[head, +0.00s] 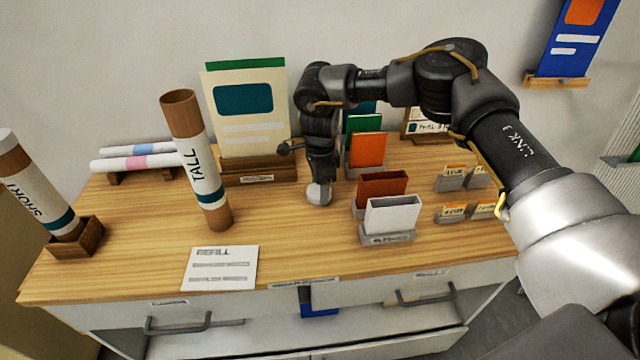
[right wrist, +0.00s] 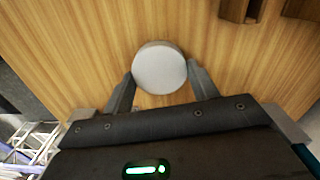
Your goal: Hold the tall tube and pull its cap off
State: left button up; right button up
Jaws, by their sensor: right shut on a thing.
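The tall tube (head: 196,165), white with the word TALL, a teal band and brown ends, stands on the wooden tabletop left of centre. Its top end is brown and bears no white cap. My right gripper (head: 320,181) points down, well to the right of the tube. It is shut on a round white cap (head: 318,195), at or just above the tabletop; I cannot tell if it touches. In the right wrist view the cap (right wrist: 160,69) sits between the two fingers. My left gripper is not in view.
The short tube (head: 36,190), white-capped, leans in a wooden holder (head: 88,238) at the left. A paper card (head: 220,268) lies in front. Rolled sheets (head: 135,160) and a standing board (head: 245,105) are behind. Small card holders (head: 388,238) stand right of the gripper.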

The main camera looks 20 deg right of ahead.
jog(key=shift+f, duration=0.15)
jog(key=o, duration=1.1)
notch_tip(320, 180, up, 12)
jog(key=shift+w+r+b, duration=0.1)
jog(key=shift+r+b, duration=0.1)
jog(key=shift+b, duration=0.75)
